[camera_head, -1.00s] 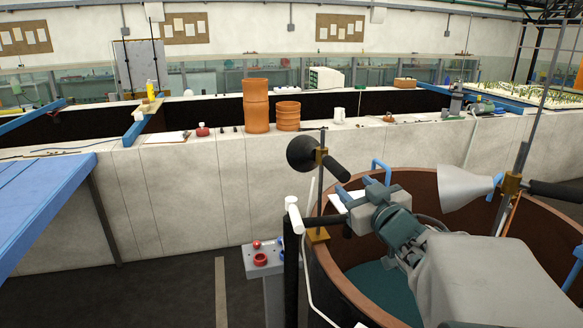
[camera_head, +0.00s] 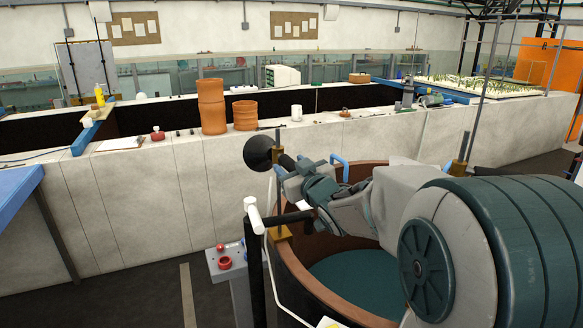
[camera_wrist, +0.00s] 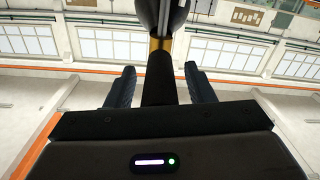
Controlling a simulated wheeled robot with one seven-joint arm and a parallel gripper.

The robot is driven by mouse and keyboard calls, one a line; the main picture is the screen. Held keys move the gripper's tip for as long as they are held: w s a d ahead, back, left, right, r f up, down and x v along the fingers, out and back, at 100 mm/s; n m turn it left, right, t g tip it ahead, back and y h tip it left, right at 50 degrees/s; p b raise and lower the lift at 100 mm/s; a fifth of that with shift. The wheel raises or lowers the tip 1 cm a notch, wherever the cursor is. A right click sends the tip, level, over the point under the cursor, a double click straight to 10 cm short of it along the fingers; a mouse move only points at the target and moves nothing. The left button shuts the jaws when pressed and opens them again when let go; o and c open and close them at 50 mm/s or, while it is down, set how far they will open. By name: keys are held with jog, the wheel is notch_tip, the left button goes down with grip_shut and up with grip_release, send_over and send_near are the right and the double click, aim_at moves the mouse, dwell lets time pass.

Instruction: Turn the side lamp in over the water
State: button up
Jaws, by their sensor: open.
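The black side lamp (camera_head: 258,152) sits on an upright rod at the rim of the round brown tank (camera_head: 300,285). Its shade faces left, away from the tank's dark teal water (camera_head: 352,285). Its black handle (camera_head: 287,162) points back toward my arm. My gripper (camera_head: 284,176) is at this handle, partly hidden by my own wrist. In the wrist view the handle (camera_wrist: 158,80) runs between my two open fingers (camera_wrist: 161,86), with visible gaps on both sides. The brass clamp (camera_wrist: 160,44) and the dark lamp lie beyond the fingertips.
A second brass clamp (camera_head: 457,168) stands on the tank's far right side, partly behind my arm. A white-capped black post (camera_head: 254,222) and a control box with red buttons (camera_head: 225,261) stand left of the tank. A long pale wall (camera_head: 130,205) runs behind.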

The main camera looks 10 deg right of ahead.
grip_shut()
